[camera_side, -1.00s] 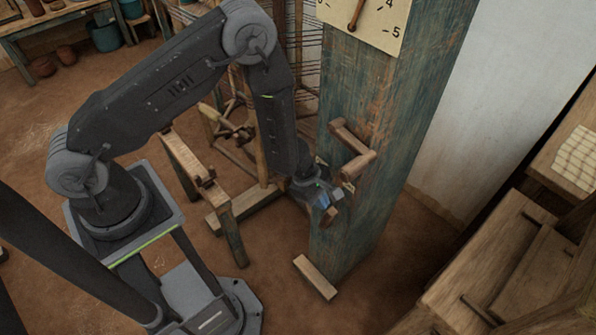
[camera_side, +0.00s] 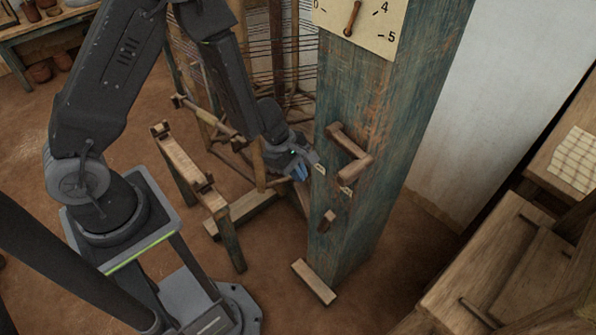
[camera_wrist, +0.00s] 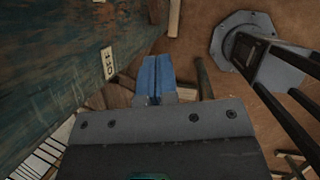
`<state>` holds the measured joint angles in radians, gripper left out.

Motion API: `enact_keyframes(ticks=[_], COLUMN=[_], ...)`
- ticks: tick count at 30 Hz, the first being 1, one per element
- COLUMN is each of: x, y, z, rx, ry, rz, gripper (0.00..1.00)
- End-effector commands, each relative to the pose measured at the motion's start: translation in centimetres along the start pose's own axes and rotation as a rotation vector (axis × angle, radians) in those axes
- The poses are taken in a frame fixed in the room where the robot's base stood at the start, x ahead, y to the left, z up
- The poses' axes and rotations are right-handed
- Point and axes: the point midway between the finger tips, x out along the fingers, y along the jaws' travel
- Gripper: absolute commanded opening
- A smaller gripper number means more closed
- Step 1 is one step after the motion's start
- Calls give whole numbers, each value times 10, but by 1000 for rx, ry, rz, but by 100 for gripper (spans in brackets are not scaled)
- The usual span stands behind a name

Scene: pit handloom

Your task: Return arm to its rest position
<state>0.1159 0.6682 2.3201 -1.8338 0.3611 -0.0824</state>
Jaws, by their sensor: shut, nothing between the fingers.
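My gripper (camera_side: 301,171) is just left of the blue-green wooden post (camera_side: 362,215), beside its left face and apart from the wooden handles on it. In the wrist view my gripper's blue fingers (camera_wrist: 154,78) are pressed together with nothing between them. The post (camera_wrist: 50,70) fills the left of that view, with a small white lettered label (camera_wrist: 107,62) on it. In the side view the post carries a wooden crank handle (camera_side: 348,152) and a smaller wooden peg (camera_side: 327,220) below it.
A dial plate (camera_side: 362,20) with a pointer sits high on the post. A wooden stand (camera_side: 190,170) and a threaded frame (camera_side: 250,60) stand left of and behind my gripper. A wooden bench (camera_side: 500,260) with a checked cloth (camera_side: 578,158) is at right.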

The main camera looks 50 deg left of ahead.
Motion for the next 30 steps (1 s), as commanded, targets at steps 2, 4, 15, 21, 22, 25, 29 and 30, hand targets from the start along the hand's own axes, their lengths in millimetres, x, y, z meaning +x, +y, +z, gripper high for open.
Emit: enact_keyframes(ticks=[2,4,15,21,22,25,29,30], x=[0,-1,-105,-183,-194,-226,-261,-270], y=[0,1,15,-14,-20,-42,-71,-80], z=[0,1,81,116,118,120,110,105], rx=[0,4,517,956,1019,1223,1465,1530], ry=[0,-2,-140,-128,-116,-52,80,132], rz=[0,2,109,154,156,158,137,126], gripper=[0,0,0,0,0,0,0,0])
